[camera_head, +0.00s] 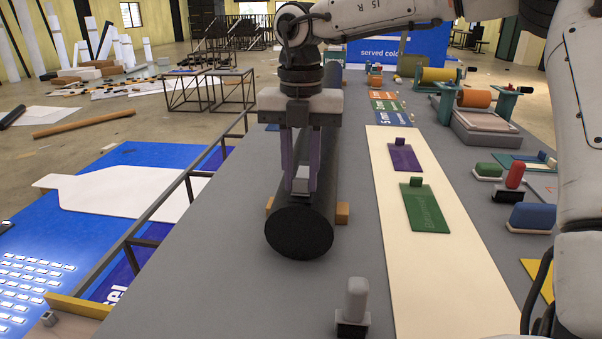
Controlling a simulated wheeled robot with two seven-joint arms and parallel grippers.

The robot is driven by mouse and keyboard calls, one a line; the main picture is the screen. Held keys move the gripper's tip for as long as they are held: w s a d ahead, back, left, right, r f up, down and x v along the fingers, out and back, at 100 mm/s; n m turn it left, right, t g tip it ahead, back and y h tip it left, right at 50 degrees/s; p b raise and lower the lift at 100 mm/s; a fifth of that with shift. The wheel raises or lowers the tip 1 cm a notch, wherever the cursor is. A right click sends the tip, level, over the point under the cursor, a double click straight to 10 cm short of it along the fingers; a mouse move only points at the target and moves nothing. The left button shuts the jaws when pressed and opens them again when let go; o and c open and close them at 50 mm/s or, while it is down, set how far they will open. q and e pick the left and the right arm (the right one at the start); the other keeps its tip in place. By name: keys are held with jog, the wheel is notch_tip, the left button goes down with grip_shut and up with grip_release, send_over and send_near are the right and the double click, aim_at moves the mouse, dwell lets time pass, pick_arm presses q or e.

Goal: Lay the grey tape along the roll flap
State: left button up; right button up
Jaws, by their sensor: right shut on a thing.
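A thick black roll (299,234) lies lengthwise on the grey table, its round end facing me, with small wooden blocks beside it. My right gripper (300,184) points down over the near part of the roll. Its purple fingers are shut on a small light grey block (301,179), which looks like the grey tape piece. The block is at the top of the roll; I cannot tell whether it touches. The roll flap cannot be told apart on the dark surface, and the gripper hides part of the roll. My left gripper is not in view.
A grey-handled tool (354,302) stands at the table's front. A cream strip (441,252) on the right carries a green plate (425,208) and a purple plate (404,158). Blue (531,217) and red (515,175) handled blocks stand farther right. The table (210,275) is clear left of the roll.

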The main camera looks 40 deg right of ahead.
jog(key=shift+f+b, duration=0.3)
jog(key=shift+b, duration=0.05)
dwell(0.6)
jog(key=o, duration=1.1)
notch_tip(320, 180, up, 10)
jog(key=shift+r+p, duration=0.2)
jog(key=shift+p, duration=0.15)
jog(key=shift+d, duration=0.1)
